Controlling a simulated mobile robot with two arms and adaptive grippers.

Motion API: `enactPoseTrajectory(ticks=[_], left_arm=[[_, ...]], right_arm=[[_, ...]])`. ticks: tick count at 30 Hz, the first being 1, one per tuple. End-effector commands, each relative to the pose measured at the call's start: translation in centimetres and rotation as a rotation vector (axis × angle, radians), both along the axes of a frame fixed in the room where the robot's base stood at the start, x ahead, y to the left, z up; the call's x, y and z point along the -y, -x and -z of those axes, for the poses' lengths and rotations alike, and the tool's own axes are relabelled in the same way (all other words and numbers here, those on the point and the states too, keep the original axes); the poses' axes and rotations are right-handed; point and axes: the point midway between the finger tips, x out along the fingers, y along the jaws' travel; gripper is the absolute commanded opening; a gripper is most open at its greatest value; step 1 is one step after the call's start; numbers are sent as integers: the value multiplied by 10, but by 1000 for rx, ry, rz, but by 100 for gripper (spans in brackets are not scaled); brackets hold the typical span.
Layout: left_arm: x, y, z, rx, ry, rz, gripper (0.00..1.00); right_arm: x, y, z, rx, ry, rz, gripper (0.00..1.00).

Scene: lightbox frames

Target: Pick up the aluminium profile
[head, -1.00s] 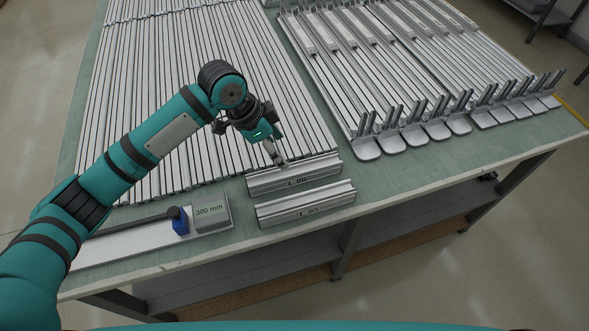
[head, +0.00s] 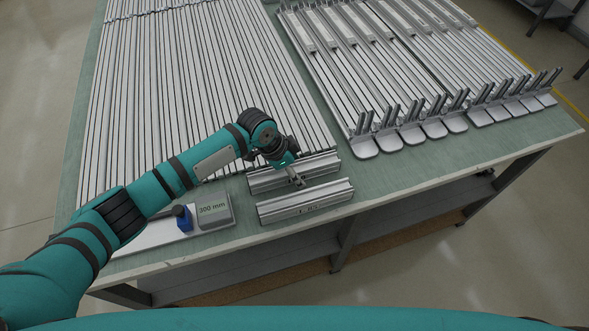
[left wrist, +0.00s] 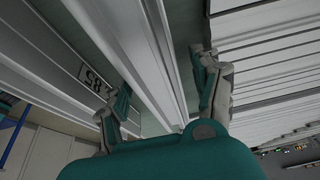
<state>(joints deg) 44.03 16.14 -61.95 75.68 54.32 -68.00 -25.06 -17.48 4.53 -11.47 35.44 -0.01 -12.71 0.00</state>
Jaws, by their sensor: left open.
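Two short aluminium profiles lie parallel near the table's front edge, the rear one (head: 322,165) and the front one (head: 330,194). My left gripper (head: 296,181) is open, low over the rear profile and the gap in front of it. In the left wrist view the open left gripper (left wrist: 162,88) has one finger on either side of a pale grooved profile (left wrist: 128,45), which appears to be the rear one. A label reading 85 shows left of it, partly behind a finger. Contact cannot be told. My right gripper is not in view.
Long profiles (head: 160,80) cover the table's back left. Rails with upright-pronged end plates (head: 411,134) fill the right. A white board with a blue block (head: 183,218) and a grey 300 mm block (head: 213,212) is left of the short profiles. The table's front edge (head: 400,194) is close.

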Motion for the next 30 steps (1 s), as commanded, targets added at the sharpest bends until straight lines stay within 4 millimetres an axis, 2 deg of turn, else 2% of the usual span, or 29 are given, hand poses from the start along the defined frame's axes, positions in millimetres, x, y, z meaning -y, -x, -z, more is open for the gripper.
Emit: enactPoseTrajectory(ticks=[4, 19, 26, 30], left_arm=[[0, 0, 0, 0, 0, 0, 64], [0, 0, -1, 0, 0, 0, 0], [0, 0, -2, 1, 2, 0, 0], [1, -1, -15, 4, 4, 1, 0]], right_arm=[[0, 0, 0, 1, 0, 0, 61], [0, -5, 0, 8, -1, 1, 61], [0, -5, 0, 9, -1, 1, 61], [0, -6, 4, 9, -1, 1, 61]])
